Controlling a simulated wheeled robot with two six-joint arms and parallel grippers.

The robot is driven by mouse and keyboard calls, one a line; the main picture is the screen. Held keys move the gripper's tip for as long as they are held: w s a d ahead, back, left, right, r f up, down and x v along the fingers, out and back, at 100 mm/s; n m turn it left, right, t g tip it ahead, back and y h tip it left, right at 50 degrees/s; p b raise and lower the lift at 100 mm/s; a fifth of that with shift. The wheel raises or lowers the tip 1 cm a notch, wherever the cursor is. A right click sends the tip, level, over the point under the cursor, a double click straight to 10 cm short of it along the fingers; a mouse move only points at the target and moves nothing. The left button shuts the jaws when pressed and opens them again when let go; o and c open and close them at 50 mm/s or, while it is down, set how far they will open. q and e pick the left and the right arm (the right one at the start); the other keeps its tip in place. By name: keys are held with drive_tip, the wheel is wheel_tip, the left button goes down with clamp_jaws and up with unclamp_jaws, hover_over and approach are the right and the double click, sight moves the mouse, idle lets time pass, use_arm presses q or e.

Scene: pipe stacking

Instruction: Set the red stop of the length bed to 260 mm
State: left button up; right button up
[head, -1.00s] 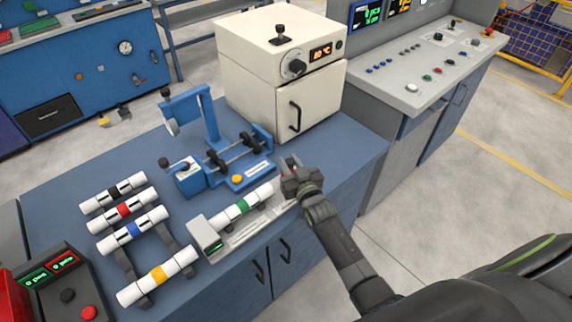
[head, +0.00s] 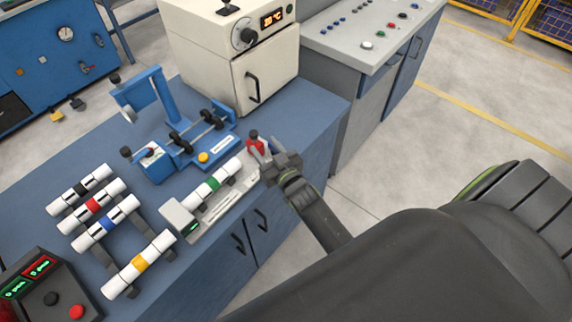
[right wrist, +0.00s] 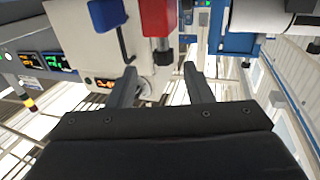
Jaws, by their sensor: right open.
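The length bed (head: 232,206) is a light grey rail along the front of the blue bench, with a grey box carrying a small green display at its left end. A white pipe with a green band (head: 213,184) lies along it. The red stop (head: 257,144), with a dark knob, is near the bed's right end. My right gripper (head: 271,156) is open and empty just right of the stop. In the right wrist view the red stop (right wrist: 158,18) is ahead of the open fingers (right wrist: 162,78). Any contact is unclear. The display is too small to read.
White pipes with black, red, blue and yellow bands (head: 140,263) lie on a rack at left. A blue clamp fixture (head: 190,150) stands behind the bed, and a cream oven (head: 225,60) behind that. The bench top right of the fixture is clear.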

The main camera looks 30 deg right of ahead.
drive_tip(key=s, duration=1.1)
drive_tip(key=shift+d+p, duration=0.25)
drive_tip(key=shift+p, duration=0.2)
drive_tip(key=shift+w, duration=0.1)
drive_tip(key=s+d+f+g+h+b, duration=0.15)
drive_tip(key=s+f+g, duration=0.35)
drive_tip(key=f, duration=0.8)
drive_tip(key=s+d+f+g, duration=0.25)
drive_tip(key=s+f, duration=0.45)
drive_tip(key=f, duration=0.7)
drive_tip(key=s+d+f+g, duration=0.1)
drive_tip(key=s+f+g, duration=0.3)
drive_tip(key=s+f, duration=0.3)
drive_tip(key=s+d+f+m+g+b, duration=0.1)
drive_tip(key=s+f+g, duration=0.4)
drive_tip(key=s, duration=1.2)
wheel_tip(320, 180, down, 2)
drive_tip(key=shift+s+d, duration=0.15)
drive_tip(key=shift+s, duration=0.2)
